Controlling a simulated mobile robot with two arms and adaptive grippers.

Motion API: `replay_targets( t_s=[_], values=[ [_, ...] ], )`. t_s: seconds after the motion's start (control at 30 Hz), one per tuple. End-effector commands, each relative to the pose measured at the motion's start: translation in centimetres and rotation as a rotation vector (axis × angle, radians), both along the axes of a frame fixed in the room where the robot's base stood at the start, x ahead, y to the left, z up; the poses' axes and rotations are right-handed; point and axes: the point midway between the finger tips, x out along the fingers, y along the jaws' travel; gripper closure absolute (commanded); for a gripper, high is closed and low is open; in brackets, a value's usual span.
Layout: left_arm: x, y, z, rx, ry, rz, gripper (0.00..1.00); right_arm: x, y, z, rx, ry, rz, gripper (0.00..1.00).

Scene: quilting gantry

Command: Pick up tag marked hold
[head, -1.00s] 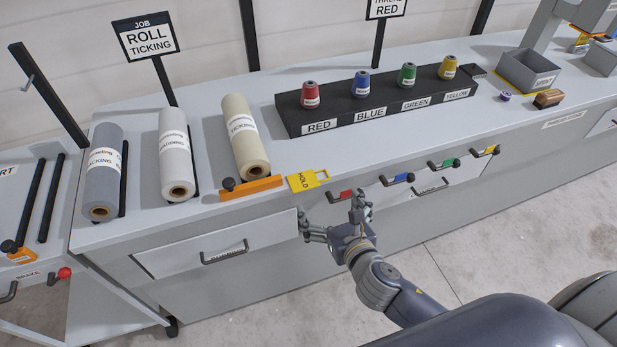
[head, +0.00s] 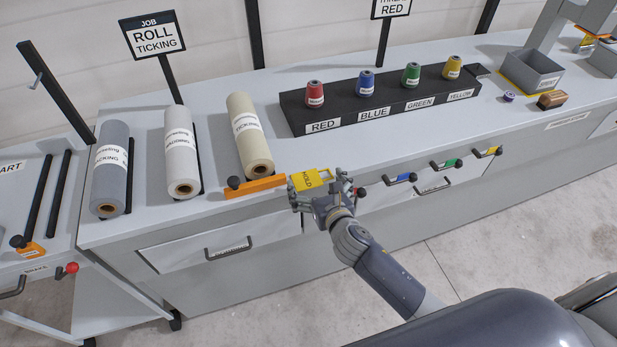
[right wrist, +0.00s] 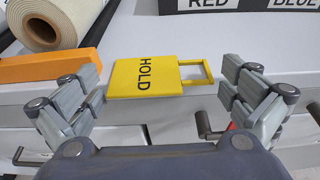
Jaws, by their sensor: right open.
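The yellow tag marked HOLD (head: 307,181) lies at the front edge of the grey counter, just right of an orange bar. In the right wrist view the tag (right wrist: 145,78) lies ahead between my finger tips, with its loop handle pointing right. My right gripper (head: 321,191) is open and empty, at the counter's front edge by the tag. In the right wrist view its fingers (right wrist: 160,98) are spread to either side of the tag; whether they touch it I cannot tell. My left gripper is not in view.
The orange bar (head: 254,188) with a black knob lies left of the tag. A black rack (head: 345,113) holds colored thread spools.

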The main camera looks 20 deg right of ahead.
Motion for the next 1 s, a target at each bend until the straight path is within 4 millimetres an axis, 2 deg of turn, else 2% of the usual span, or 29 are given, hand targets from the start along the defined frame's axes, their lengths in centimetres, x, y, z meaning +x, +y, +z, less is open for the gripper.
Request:
replay_targets(
  t_s=[0.23,0.3,0.37,0.77,1.0],
  values=[
    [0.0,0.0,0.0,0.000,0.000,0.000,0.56,0.1,0.0,0.0,0.000,0.000,0.000,0.00],
    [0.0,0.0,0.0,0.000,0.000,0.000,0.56,0.1,0.0,0.0,0.000,0.000,0.000,0.16],
    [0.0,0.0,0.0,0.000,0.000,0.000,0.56,0.1,0.0,0.0,0.000,0.000,0.000,0.25],
    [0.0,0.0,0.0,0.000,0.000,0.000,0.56,0.1,0.0,0.1,-0.001,0.000,0.000,0.26],
    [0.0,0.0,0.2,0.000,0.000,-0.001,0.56,0.1,0.0,1.9,-0.002,-0.003,0.002,0.26]
  ],
)
